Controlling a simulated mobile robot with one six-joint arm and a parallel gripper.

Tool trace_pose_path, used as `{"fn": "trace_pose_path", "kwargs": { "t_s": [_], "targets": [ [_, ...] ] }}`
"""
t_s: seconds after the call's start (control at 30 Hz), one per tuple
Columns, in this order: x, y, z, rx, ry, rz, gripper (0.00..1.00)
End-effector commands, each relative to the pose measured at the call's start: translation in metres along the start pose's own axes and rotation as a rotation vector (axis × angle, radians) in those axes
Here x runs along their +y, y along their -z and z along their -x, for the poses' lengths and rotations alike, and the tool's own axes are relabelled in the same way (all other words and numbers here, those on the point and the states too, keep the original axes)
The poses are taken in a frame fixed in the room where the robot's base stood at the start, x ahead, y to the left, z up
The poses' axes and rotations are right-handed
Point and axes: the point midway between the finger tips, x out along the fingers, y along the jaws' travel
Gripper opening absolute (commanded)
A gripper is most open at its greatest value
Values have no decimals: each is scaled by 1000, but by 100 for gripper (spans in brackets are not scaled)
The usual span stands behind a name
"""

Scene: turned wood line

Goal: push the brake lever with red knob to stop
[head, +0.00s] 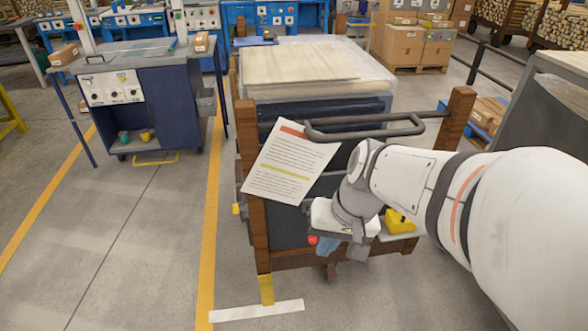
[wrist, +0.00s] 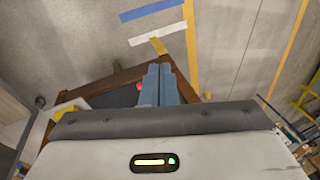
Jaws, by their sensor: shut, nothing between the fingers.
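The red knob (head: 312,239) of the brake lever shows low on the front of a wooden-framed cart (head: 254,190). It sits just left of my gripper (head: 326,247) in the head view. The lever's arm is hidden behind my gripper and wrist. In the wrist view the red knob (wrist: 139,87) peeks out at the left side of my fingers (wrist: 159,70). My two blue-grey fingers are shut together with nothing between them. The fingertips are close to the knob, but I cannot tell whether they touch it.
A printed sheet (head: 290,162) hangs on the cart's front, below a dark handle bar (head: 365,132). A yellow object (head: 399,221) is right of my wrist. Boards (head: 300,63) lie on the cart. A blue workstation (head: 180,105) stands left; the floor between is clear.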

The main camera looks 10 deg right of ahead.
Motion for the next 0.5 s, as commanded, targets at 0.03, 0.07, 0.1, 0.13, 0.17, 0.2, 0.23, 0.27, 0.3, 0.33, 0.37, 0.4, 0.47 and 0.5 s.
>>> {"fn": "trace_pose_path", "kwargs": {
  "t_s": [0.03,0.07,0.1,0.13,0.17,0.2,0.23,0.27,0.3,0.33,0.37,0.4,0.47,0.5],
  "targets": [
    [8,3,-42,-17,61,-55,0],
    [8,7,-54,-22,100,-83,0],
    [9,12,-69,-26,152,-121,0],
    [10,16,-81,-27,191,-149,0],
    [11,22,-92,-25,230,-179,0],
    [13,29,-106,-19,282,-218,0],
    [15,35,-116,-14,320,-248,0],
    [18,41,-126,-6,359,-278,0],
    [22,50,-140,8,409,-317,0],
    [26,58,-149,21,447,-347,0],
    [30,65,-159,36,483,-378,0],
    [37,75,-172,58,531,-419,0],
    [50,92,-190,98,601,-482,0],
    [60,103,-202,129,645,-523,0]
  ]
}}
